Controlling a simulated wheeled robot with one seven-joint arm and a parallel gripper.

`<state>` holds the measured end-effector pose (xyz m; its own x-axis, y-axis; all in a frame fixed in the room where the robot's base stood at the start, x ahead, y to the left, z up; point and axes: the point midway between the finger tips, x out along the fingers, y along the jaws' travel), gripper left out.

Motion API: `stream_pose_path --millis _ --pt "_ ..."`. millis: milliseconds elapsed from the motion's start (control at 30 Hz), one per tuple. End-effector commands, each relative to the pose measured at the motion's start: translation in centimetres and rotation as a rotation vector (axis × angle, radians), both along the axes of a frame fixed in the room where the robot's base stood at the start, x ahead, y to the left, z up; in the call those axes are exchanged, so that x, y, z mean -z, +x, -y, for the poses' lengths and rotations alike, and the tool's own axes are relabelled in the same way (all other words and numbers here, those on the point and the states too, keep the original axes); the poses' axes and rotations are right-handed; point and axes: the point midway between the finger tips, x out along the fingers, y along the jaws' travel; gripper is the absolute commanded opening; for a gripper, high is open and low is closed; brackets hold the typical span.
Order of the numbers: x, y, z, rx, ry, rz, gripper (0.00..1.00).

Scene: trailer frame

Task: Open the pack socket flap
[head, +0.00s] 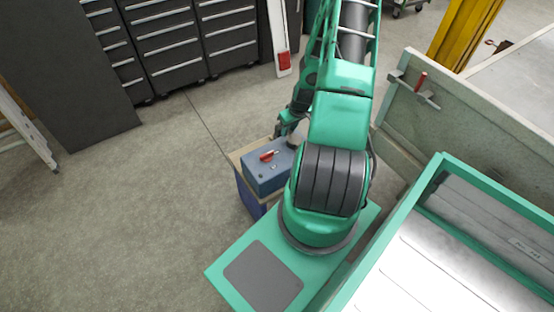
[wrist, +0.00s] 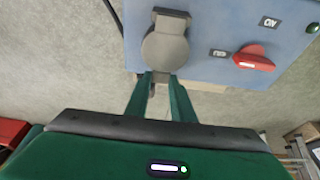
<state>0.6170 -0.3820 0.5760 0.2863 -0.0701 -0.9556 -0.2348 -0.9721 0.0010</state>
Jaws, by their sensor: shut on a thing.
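The blue-grey pack (head: 266,174) sits on a support beside my base in the head view, and its face (wrist: 215,30) fills the top of the wrist view. The round grey socket flap (wrist: 166,50) hangs below a hinge block (wrist: 171,17) on that face. No socket opening shows, so the flap appears to cover it. My gripper (wrist: 160,80) has its two green fingers on either side of the small tab at the flap's lower edge, shut on it.
A red rotary switch (wrist: 254,58) and a green lamp (wrist: 313,28) lie right of the flap. A tan-topped blue crate (head: 246,190) is under the pack. Drawer cabinets (head: 170,40) stand at the back. Trailer side panels (head: 470,130) are at right. The left floor is clear.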

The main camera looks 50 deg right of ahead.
Motion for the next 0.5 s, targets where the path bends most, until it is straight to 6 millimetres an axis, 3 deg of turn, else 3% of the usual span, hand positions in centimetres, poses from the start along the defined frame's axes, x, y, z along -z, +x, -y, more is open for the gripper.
stream_pose_path --millis 500 --pt "-1.2 -0.1 -0.1 -0.001 0.001 -0.001 0.14"
